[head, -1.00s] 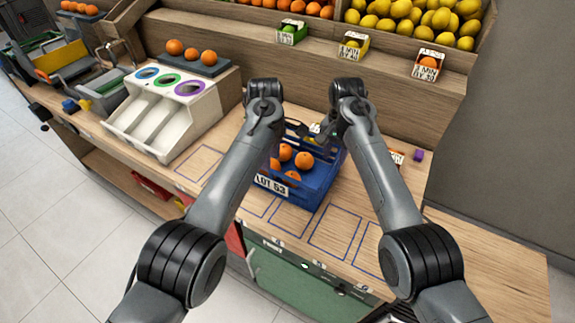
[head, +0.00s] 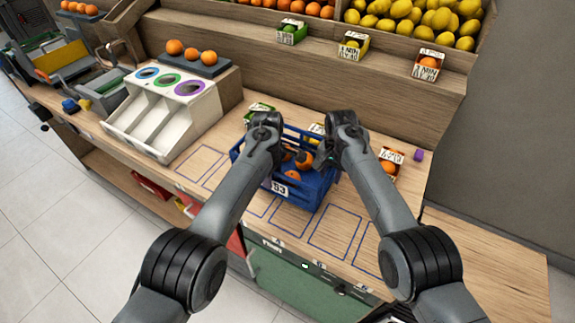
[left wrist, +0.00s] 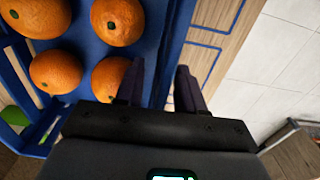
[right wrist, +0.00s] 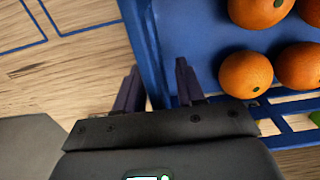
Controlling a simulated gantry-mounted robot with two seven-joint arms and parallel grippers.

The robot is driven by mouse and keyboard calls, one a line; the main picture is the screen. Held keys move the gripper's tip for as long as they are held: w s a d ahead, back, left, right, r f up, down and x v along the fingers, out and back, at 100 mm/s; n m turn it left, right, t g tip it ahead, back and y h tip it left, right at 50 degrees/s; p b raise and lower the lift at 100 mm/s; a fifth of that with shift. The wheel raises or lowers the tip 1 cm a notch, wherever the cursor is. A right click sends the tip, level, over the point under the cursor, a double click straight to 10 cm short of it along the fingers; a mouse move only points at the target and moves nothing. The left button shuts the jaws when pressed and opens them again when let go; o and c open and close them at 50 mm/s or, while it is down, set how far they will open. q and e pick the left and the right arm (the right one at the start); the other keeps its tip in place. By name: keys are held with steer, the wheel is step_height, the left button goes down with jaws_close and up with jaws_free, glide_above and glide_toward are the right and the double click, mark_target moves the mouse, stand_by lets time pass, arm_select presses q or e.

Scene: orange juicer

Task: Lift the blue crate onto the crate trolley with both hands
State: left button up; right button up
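The blue crate (head: 312,194) stands on the wooden counter with several oranges in it; it also shows in the left wrist view (left wrist: 180,25) and the right wrist view (right wrist: 185,30). My left gripper (left wrist: 160,85) is at the crate's left side, its fingers spread either side of the side wall. My right gripper (right wrist: 157,85) is at the right side, its fingers likewise apart around that wall. Neither looks closed on it. In the head view my wrists hide the fingertips and parts of the crate. I cannot pick out the crate trolley.
A white sorting bin (head: 165,112) with coloured rings stands left of the crate. Small labelled fruit boxes, one at right (head: 390,160), lie close behind the crate. Blue outlined squares (head: 335,232) on the counter in front are empty. A stepped wooden shelf rises behind.

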arm_select(q)
steer(key=shift+c, duration=0.3)
arm_select(e)
steer(key=shift+c, duration=0.3)
arm_select(q)
jaws_close()
arm_select(e)
jaws_close()
arm_select(q)
steer(key=shift+r, duration=0.25)
arm_select(e)
steer(key=shift+r, duration=0.2)
